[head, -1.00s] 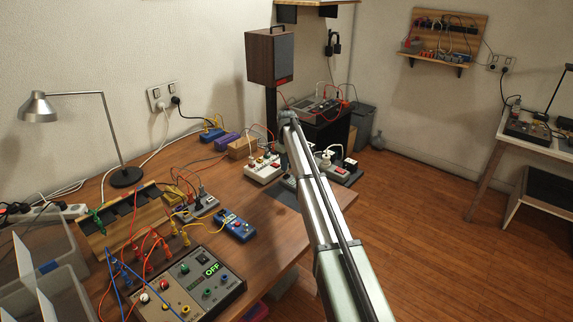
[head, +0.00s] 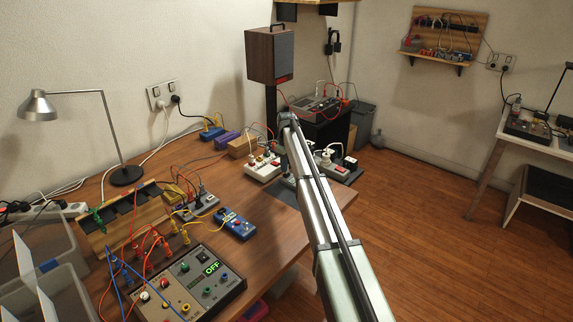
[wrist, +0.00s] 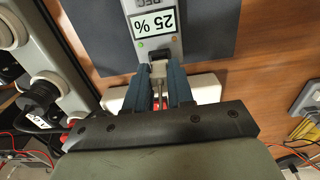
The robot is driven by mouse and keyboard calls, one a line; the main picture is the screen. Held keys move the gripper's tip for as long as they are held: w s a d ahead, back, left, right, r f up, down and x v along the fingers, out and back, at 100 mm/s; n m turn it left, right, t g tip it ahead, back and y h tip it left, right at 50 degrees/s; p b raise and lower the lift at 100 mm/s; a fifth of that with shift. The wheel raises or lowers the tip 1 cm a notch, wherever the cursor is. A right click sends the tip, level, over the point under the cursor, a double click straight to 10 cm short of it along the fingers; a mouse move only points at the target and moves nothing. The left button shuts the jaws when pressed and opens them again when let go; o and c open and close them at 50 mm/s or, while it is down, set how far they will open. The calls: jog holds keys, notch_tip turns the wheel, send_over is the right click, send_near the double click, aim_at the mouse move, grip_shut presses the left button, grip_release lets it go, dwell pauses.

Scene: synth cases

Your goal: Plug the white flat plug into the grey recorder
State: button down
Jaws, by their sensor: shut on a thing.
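The grey recorder (wrist: 154,25) lies on a dark mat (wrist: 215,32) at the top of the wrist view. Its label reads 25 % upside down, and a green light shows beside it. A dark socket-like part (wrist: 157,58) is at its near end. My gripper (wrist: 158,74) has its blue fingers close together right at that end, shut on the white flat plug. The plug is mostly hidden between the fingers, and I cannot tell how far it is in. In the head view my arm hides the gripper and most of the recorder.
A power strip with round plugs (wrist: 42,88) runs close on the left in the wrist view. A white strip with red switches (head: 262,168) stands left of my arm in the head view. A blue meter (head: 234,223) and a control box (head: 195,285) are nearer on the desk.

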jog(key=shift+f, duration=0.45)
jog(key=c, duration=0.9)
grip_release()
jog(key=shift+r, duration=0.1)
notch_tip(320, 180, up, 14)
jog(key=shift+f, duration=0.2)
